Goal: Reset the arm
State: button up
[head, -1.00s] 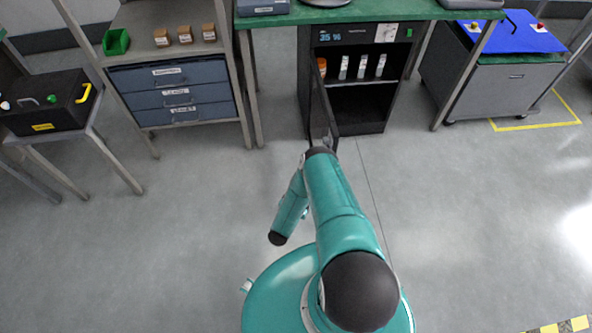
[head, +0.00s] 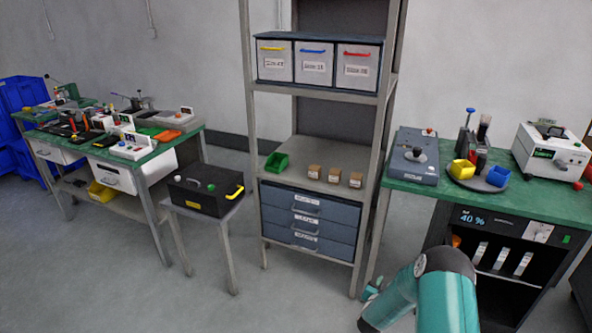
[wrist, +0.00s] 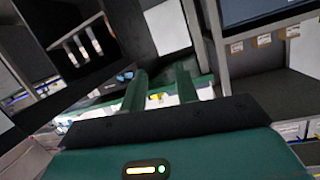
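My teal arm (head: 445,290) shows at the lower right of the head view, with a dark rounded joint on top. It stands in front of the black cabinet and covers part of it. My gripper (wrist: 161,82) shows in the wrist view, with two dark green fingers standing apart. I see nothing held between them, only blurred, bright background beyond.
A shelf rack (head: 374,190) with blue drawers stands in the middle. A black case (head: 205,195) lies on a small table left of it. Floor at lower left is clear.

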jog(key=w+a+r+n+y, duration=0.2)
jog(key=a+r, duration=0.1)
jog(key=r, duration=0.5)
jog(key=w+a+r+n+y, duration=0.1)
jog(key=a+r+y, duration=0.15)
jog(key=r, duration=0.65)
jog(key=s+a+r+n+g+y, duration=0.1)
jog(key=s+a+r, duration=0.25)
jog(key=r, duration=0.45)
jog(key=s+a+r+n+g+y, duration=0.1)
jog(key=s+a+r+n, duration=0.15)
jog(key=s+r, duration=0.4)
jog(key=s+a+r+g, duration=0.35)
jog(key=s+r, duration=0.75)
jog(key=s, duration=0.4)
jog(key=s+g, duration=0.2)
jog(key=s, duration=1.5)
jog(key=shift+s+a+r+n+y, duration=0.2)
jog(key=shift+a+r+n+y, duration=0.1)
jog(key=shift+r+n+y, duration=0.15)
jog(key=shift+d, duration=0.1)
